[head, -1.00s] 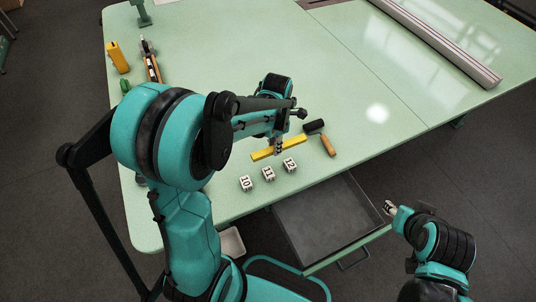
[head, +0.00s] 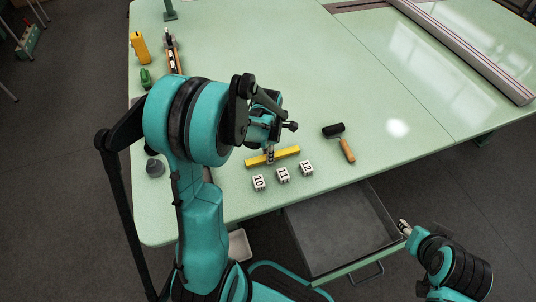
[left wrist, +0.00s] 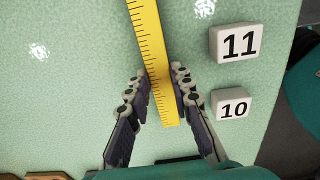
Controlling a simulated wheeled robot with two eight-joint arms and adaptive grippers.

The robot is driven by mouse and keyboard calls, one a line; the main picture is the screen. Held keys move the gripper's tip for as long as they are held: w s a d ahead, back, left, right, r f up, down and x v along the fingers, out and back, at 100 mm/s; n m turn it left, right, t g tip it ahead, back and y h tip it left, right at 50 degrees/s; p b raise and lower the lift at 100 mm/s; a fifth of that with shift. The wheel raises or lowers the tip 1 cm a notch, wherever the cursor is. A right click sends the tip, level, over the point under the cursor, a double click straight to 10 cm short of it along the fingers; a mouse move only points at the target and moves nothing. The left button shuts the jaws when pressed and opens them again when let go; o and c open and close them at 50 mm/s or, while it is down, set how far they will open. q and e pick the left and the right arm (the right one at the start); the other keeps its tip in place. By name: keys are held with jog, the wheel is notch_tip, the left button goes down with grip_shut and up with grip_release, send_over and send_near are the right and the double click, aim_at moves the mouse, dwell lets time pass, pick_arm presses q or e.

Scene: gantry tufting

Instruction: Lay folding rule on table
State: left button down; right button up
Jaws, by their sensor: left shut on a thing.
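The yellow folding rule (head: 285,153) is level, close over or on the table (head: 400,175); I cannot tell whether it touches. My left gripper (head: 270,155) is shut on it around its middle in the head view. The left wrist view shows the yellow rule (left wrist: 149,38) with black marks, running between the two fingers of my left gripper (left wrist: 160,88). Its near end sticks out past the fingers. My right gripper (head: 404,228) is small, low on the right beside the open drawer, away from the rule; its jaws are unclear.
White number blocks 10 (head: 259,183), 11 (head: 283,175) and 12 (head: 306,168) stand just in front of the rule. A roller with an orange handle (head: 347,151) lies to the right. An open grey drawer (head: 340,230) juts from the front edge. The table behind is largely clear.

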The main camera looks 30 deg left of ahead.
pick_arm(q)
jog(key=shift+f, duration=0.2)
jog(key=c, duration=1.3)
grip_release()
jog(key=shift+c, duration=0.2)
jog(key=shift+r, duration=0.1)
jog(key=shift+r, duration=0.35)
notch_tip(320, 180, up, 11)
jog(key=p, duration=0.4)
jog(key=s+d+r+m+t, duration=0.3)
jog(key=s+d+r+m, duration=0.1)
jog(key=m, duration=1)
jog(key=s+d+r+m+t, duration=0.4)
jog(key=s+d+m, duration=0.2)
jog(key=m, duration=0.7)
jog(key=shift+s+d+m, duration=0.3)
jog(key=shift+s+m, duration=0.1)
jog(key=shift+s, duration=0.15)
